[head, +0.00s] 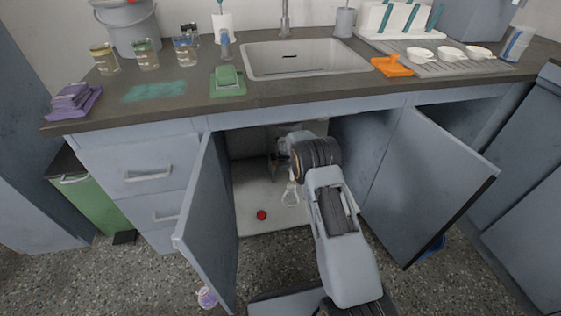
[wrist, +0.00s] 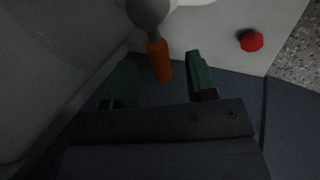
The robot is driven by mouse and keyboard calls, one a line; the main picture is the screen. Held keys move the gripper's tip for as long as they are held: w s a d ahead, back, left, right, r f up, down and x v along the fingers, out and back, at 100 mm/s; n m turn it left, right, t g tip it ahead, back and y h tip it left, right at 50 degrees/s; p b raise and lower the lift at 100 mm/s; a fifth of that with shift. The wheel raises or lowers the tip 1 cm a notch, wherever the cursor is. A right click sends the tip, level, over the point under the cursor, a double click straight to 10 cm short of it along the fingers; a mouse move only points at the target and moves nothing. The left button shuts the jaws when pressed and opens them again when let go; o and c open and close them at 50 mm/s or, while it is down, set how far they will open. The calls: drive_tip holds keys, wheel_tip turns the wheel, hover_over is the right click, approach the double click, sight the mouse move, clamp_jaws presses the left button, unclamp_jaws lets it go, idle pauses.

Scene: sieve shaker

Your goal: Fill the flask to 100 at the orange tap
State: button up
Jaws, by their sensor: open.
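My gripper (wrist: 160,68) is open in the wrist view, with its two dark green fingers apart. An orange cylinder (wrist: 160,62), perhaps the orange tap's handle, hangs below a grey rounded part (wrist: 149,10) and shows between the fingertips; I see no grip on it. In the head view my arm reaches into the open cupboard under the sink and mostly hides the gripper. A small pale object (head: 290,194) shows beside my arm inside the cupboard; I cannot tell whether it is the flask. No flask or fill mark is clearly readable.
The left door (head: 207,225) and right door (head: 428,185) stand open on both sides of my arm. A red ball-like object (head: 261,215) lies on the cupboard floor, also in the wrist view (wrist: 251,41). Several glass vessels (head: 145,54) stand on the counter left of the sink (head: 305,60).

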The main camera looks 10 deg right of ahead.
drive_tip(key=shift+w+f, duration=0.3)
drive_tip(key=shift+f, duration=0.35)
clamp_jaws()
